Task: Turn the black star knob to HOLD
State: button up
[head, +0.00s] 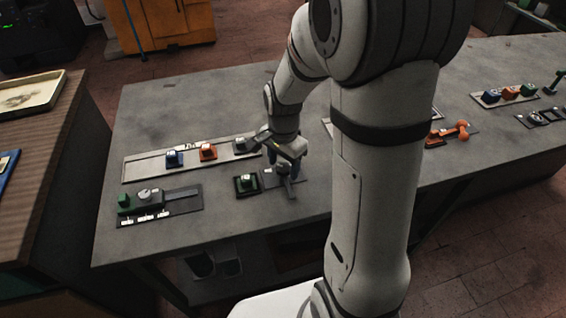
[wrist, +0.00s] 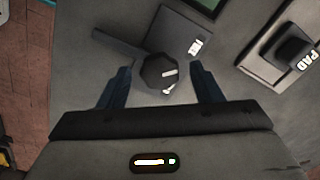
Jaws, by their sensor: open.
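A dark faceted knob (wrist: 158,72) with white marks sits between my fingertips in the wrist view. I cannot tell for sure that it is the black star knob. A dark bar runs from it to the upper left. Beside it is a grey plate (wrist: 178,32) with a small white label that I cannot read; the plate also shows in the head view (head: 269,181). My gripper (wrist: 161,70) is open, one finger on each side of the knob with gaps. In the head view my gripper (head: 287,154) points down over this spot, and its fingers hide part of the knob.
A black control labelled PAD (wrist: 291,50) stands to the right in the wrist view. A strip with blue (head: 174,158) and orange (head: 207,151) controls lies behind.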

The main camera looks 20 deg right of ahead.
grip_shut()
dwell(0.6)
